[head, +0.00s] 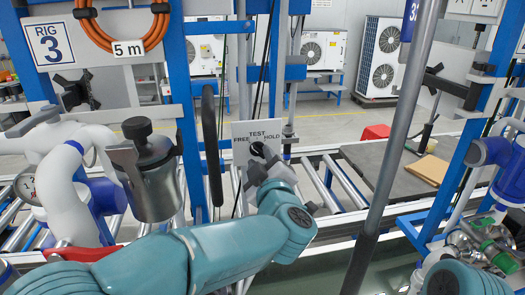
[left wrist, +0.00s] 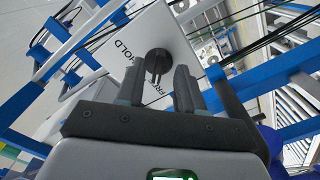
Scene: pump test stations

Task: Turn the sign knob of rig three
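The sign of rig three is a white plate (head: 243,131) marked TEST, FREE and HOLD, fixed to the frame right of the RIG 3 label (head: 50,43). Its round black knob (head: 257,149) sits low on the plate. In the left wrist view the knob (left wrist: 158,60) shows between and just beyond the fingertips, with the plate (left wrist: 150,28) behind it. My left gripper (head: 257,169) is open in front of the knob, with gaps on both sides. The gripper hides part of the lettering, and I cannot tell which word the knob points to. My right gripper is out of view.
A grey metal canister (head: 157,180) and white pipes (head: 60,160) stand left of the sign. A black vertical handle (head: 211,145) hangs just left of it. A grey pole (head: 391,150) stands to the right. Rollers and a dark board (head: 385,170) lie behind.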

